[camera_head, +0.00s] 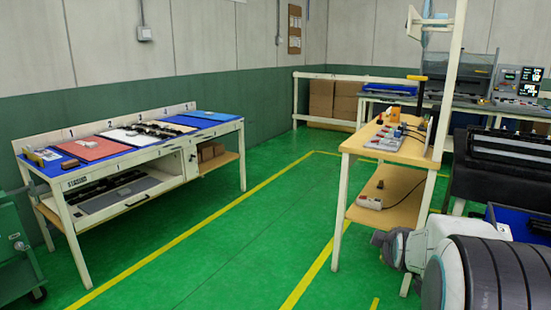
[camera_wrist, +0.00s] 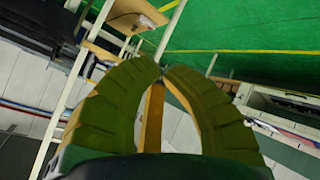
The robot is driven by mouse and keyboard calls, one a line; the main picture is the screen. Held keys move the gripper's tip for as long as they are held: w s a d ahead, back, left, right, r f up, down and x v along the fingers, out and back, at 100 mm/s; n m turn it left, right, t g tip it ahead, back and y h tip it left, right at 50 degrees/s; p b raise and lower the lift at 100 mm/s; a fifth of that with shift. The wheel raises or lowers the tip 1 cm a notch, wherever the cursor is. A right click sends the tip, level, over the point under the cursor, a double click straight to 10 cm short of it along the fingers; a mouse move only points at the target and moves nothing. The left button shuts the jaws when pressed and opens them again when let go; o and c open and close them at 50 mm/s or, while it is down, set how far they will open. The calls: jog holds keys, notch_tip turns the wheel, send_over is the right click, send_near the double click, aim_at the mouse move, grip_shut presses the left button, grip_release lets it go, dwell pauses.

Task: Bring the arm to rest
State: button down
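My arm shows at the lower right of the head view, with white and dark grey links, close to the front of the tan workbench (camera_head: 390,150). My gripper (camera_wrist: 162,70) shows in the wrist view with two olive, ribbed fingers that curve inward. Their tips meet or almost meet, and I see nothing held between them. A tan strip shows through the gap behind the fingers. The fingers cannot be made out clearly in the head view.
A white table (camera_head: 155,153) with coloured mats stands at the left, beside a green cart (camera_head: 15,255). The tan workbench carries several small parts, with a power strip (camera_head: 370,202) on its lower shelf. Green floor (camera_head: 240,240) between them is clear.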

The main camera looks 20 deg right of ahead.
jog(key=s+a+r+m+g+y+p, duration=0.1)
jog(key=s+a+r+y+p, duration=0.2)
jog(key=a, duration=0.5)
jog(key=s+a+r+g+y+p, duration=0.1)
jog(key=s+a+r+p, duration=0.35)
jog(key=a, duration=0.35)
jog(key=s+a+r+g+y+p, duration=0.1)
jog(key=s+a+r+p, duration=0.1)
jog(key=s+a, duration=0.3)
jog(key=s+a+r+m+g+y+p, duration=0.1)
jog(key=s+a+p, duration=0.3)
jog(key=s, duration=0.6)
jog(key=shift+s+a+r+g+p, duration=0.35)
jog(key=shift+a+r+g, duration=0.2)
jog(key=shift+a+g, duration=0.2)
